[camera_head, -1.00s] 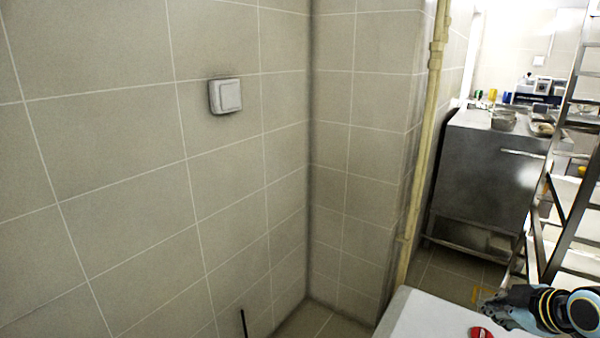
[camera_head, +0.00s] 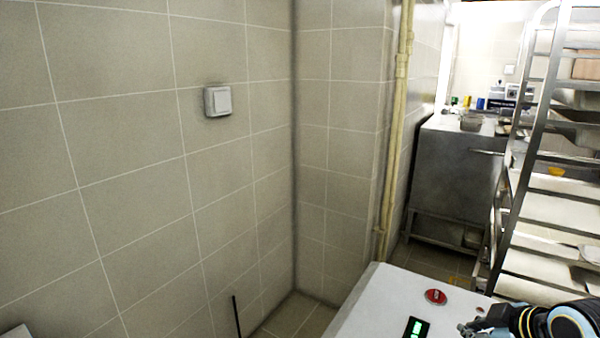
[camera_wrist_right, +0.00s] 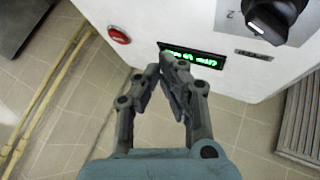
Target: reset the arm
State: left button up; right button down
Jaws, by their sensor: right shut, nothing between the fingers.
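My right gripper (camera_wrist_right: 162,70) is dark grey, with its fingertips together and nothing between them. In the right wrist view its fingers overlap the front of a white appliance; I cannot tell whether they touch it. In the head view only part of the right gripper (camera_head: 474,326) and its wrist show, at the bottom right beside the appliance. My left gripper is not in view.
The white appliance (camera_head: 378,304) has a red button (camera_head: 436,296), a green display (camera_head: 416,327) and a black knob (camera_wrist_right: 272,18). A metal rack (camera_head: 522,170) and steel cabinet (camera_head: 452,170) stand at right. A tiled wall (camera_head: 120,180) fills the left.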

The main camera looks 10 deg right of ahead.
jog(key=s+a+r+m+g+h, duration=0.15)
jog(key=s+a+r+m, duration=0.3)
jog(key=s, duration=0.75)
jog(key=s+a+r+m+g, duration=0.35)
jog(key=s+a+r, duration=0.2)
jog(key=s, duration=0.65)
notch_tip(320, 180, down, 29)
jog(key=s+d+g+b, duration=0.1)
jog(key=s+d+b, duration=0.1)
jog(key=s, duration=0.1)
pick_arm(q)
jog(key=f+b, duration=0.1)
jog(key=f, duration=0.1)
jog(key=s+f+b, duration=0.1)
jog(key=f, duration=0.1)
pick_arm(e)
jog(key=s+f+g, duration=0.1)
jog(key=s+f, duration=1.6)
jog(key=shift+s+d+f, duration=0.25)
jog(key=shift+d, duration=0.2)
